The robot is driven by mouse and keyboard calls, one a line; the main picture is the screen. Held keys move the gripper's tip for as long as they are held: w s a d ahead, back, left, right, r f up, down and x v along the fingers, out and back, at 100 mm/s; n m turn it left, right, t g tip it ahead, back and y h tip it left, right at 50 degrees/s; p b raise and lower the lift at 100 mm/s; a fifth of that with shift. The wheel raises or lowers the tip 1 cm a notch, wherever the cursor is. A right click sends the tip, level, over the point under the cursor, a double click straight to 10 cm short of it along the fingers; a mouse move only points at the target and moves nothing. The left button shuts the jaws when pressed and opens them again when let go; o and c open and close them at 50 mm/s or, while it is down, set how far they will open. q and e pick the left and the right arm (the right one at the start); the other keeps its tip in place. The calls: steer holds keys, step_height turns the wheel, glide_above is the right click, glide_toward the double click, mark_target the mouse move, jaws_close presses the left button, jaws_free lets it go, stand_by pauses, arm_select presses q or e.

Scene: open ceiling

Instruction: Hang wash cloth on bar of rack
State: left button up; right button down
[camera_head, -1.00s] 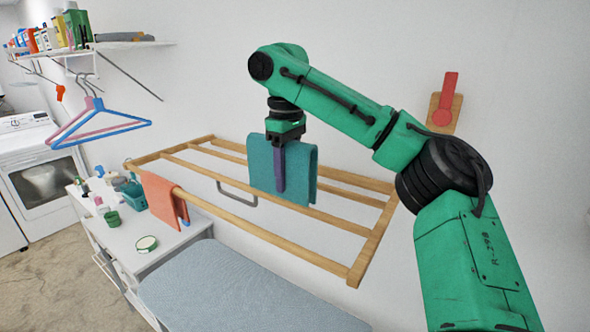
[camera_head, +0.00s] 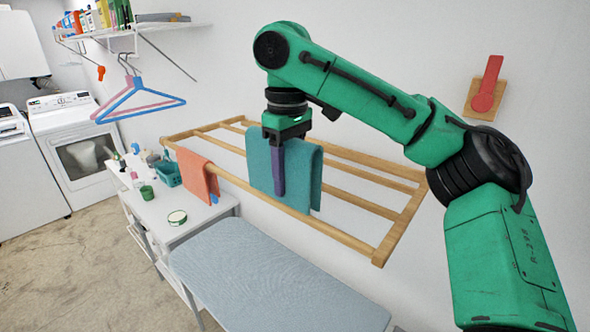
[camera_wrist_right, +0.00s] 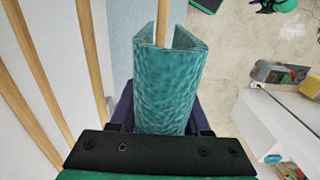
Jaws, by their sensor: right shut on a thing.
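My right gripper (camera_head: 279,188) is shut on a teal wash cloth (camera_head: 307,185), with purple fingers on either side of it. The cloth is folded over, its two halves hanging down, at the front bar of the wooden rack (camera_head: 345,240). In the right wrist view, the front bar (camera_wrist_right: 162,15) leads into the open end of the folded cloth (camera_wrist_right: 160,85). The cloth hides where the bar goes underneath, so I cannot tell whether it touches. My left gripper is not in view.
An orange cloth (camera_head: 197,177) hangs over the front bar to the left. A padded grey-blue board (camera_head: 270,275) and a white table (camera_head: 195,205) with bottles stand below. Hangers (camera_head: 135,102) hang at the upper left. The front bar right of the teal cloth is clear.

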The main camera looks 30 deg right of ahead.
step_height(320, 180, down, 3)
steer(key=shift+w+d+f+b, duration=0.15)
steer(key=shift+b, duration=0.65)
step_height(320, 180, down, 3)
steer(key=shift+f+b, duration=0.1)
steer(key=shift+b, duration=0.85)
step_height(320, 180, down, 7)
steer(key=b, duration=0.3)
steer(key=shift+b, duration=0.35)
steer(key=shift+c, duration=1.4)
jaws_free()
step_height(320, 180, up, 15)
steer(key=p, duration=0.6)
glide_above(289, 204)
steer(key=w+d, duration=0.1)
steer(key=w, duration=0.1)
steer(key=shift+w+d+f, duration=0.15)
steer(key=shift+d, duration=0.05)
steer(key=shift+f, duration=0.1)
